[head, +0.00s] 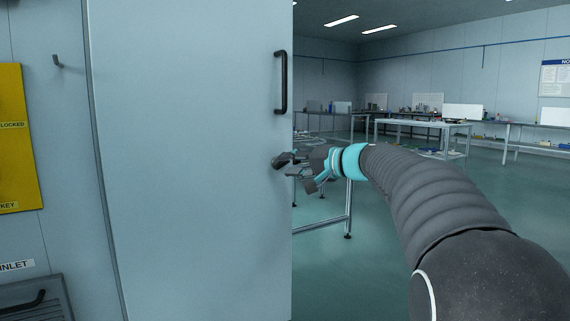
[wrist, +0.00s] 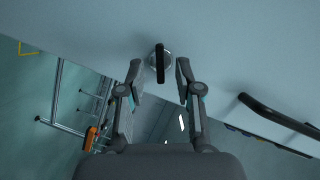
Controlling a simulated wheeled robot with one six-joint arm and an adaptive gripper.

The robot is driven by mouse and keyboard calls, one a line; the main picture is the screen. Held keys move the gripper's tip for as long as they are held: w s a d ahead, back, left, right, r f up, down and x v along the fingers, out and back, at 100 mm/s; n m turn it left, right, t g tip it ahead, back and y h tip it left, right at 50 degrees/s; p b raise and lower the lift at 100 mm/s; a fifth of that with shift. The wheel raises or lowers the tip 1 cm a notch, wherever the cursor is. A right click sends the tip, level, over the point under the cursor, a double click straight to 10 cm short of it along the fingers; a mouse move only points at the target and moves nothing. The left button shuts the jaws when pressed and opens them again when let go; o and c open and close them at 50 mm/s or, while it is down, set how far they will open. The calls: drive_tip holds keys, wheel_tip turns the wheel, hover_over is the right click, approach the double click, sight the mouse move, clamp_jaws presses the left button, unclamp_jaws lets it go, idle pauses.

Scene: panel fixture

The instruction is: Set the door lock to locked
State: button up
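The grey door (head: 190,160) fills the left half of the head view. Its dark lock knob (head: 279,162) sits near the right edge, below the door's bar handle (head: 281,82). In the wrist view the knob (wrist: 159,63) is a dark bar on a light round base, standing upright in that picture. My gripper (head: 305,165) is just right of the knob, facing the door. In the wrist view my gripper's two fingers (wrist: 158,72) are spread, one on each side of the knob, with gaps showing. Any lock markings are not readable.
The bar handle (wrist: 280,115) stands out from the door at the right of the wrist view. A yellow panel (head: 10,140) and a hook (head: 58,62) are on the wall left of the door. Metal tables (head: 425,124) stand behind, right of the door edge.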

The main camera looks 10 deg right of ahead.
drive_tip(key=shift+x, duration=1)
clamp_jaws()
drive_tip(key=m+b, duration=0.1)
drive_tip(key=b, duration=0.1)
drive_tip(key=shift+f+m+y+b, duration=0.3)
drive_tip(key=shift+f+m, duration=0.1)
drive_tip(key=shift+m+t+y+b, duration=0.3)
drive_tip(key=shift+m+t+b, duration=0.2)
drive_tip(key=shift+m+b, duration=0.35)
drive_tip(key=shift+r+m, duration=0.3)
drive_tip(key=shift+m, duration=0.15)
